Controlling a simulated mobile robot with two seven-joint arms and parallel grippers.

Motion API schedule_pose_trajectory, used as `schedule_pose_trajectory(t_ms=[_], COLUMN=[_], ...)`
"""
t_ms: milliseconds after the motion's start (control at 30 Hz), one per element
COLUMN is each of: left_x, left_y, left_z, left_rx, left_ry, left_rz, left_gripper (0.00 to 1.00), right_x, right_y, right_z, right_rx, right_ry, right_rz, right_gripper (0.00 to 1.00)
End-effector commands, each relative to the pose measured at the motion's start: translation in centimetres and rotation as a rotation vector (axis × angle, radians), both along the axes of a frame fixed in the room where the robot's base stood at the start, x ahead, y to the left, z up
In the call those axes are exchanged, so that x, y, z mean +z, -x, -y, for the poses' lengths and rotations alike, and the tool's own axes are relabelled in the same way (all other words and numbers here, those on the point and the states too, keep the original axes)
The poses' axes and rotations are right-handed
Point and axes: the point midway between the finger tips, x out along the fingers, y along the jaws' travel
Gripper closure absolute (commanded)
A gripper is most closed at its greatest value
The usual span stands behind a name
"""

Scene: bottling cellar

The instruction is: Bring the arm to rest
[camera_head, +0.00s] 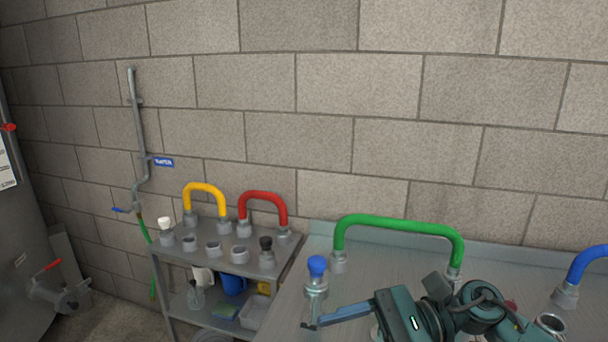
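One arm of mine comes in from the lower right, over the metal table (290,312). Its dark teal gripper (320,323) points left, with a blue-grey finger reaching toward the lower part of a blue-topped grey fitting (316,268). I cannot tell whether the finger touches that fitting. Only one finger shows clearly, so its opening and anything between the fingers cannot be made out. My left gripper is not in view.
A green pipe bend (398,222) and a blue bend (584,262) stand on the table. A grey cart (187,252) at left bears yellow (203,187) and red (262,195) bends and several fittings. A block wall (330,130) closes the back.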

Motion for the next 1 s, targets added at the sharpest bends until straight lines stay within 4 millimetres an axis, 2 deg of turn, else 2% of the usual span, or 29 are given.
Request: schedule_pose_trajectory(t_ms=[33, 100, 167, 267, 367, 433, 500, 567, 600, 700, 800, 900, 1000], left_x=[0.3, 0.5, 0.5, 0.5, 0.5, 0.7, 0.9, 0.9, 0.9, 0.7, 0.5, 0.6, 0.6], left_y=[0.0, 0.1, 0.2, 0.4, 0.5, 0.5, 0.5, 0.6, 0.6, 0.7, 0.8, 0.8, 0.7], left_z=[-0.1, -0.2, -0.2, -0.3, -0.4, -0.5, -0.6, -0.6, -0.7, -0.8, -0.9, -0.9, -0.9], left_rx=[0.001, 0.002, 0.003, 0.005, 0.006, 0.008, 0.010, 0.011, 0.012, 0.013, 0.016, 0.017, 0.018], left_ry=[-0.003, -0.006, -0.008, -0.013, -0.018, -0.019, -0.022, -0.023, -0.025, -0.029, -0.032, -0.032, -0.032], left_rz=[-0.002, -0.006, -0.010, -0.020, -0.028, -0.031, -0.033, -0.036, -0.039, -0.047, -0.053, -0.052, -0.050], left_gripper=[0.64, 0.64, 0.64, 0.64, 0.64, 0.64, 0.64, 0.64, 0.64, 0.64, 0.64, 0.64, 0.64], right_x=[0.6, 1.3, 1.3, -0.1, -3.7, -7.4, -11.8, -15.6, -17.7, -21.8, -24.3, -25.5, -25.9], right_y=[0.2, -0.3, -1.2, -2.8, -3.9, -3.8, -2.6, -0.7, 0.6, 4.1, 6.9, 8.4, 8.8], right_z=[-1.4, -2.2, -2.3, -1.2, 1.0, 2.8, 4.6, 5.8, 6.5, 7.6, 8.1, 8.2, 8.3], right_rx=[-0.072, -0.170, -0.247, -0.356, -0.444, -0.495, -0.533, -0.554, 0.516, 0.418, 0.361, 0.331, 0.322], right_ry=[-0.122, -0.281, -0.418, -0.649, -0.896, -1.088, -1.301, -1.493, 1.487, 1.397, 1.344, 1.316, 1.309], right_rz=[-0.212, -0.517, -0.793, -1.270, -1.755, -2.092, -2.415, -2.658, 2.568, 2.243, 2.032, 1.923, 1.890], right_gripper=[0.36, 0.36, 0.36, 0.36, 0.36, 0.36, 0.36, 0.36, 0.36, 0.36, 0.36, 0.36, 0.36])
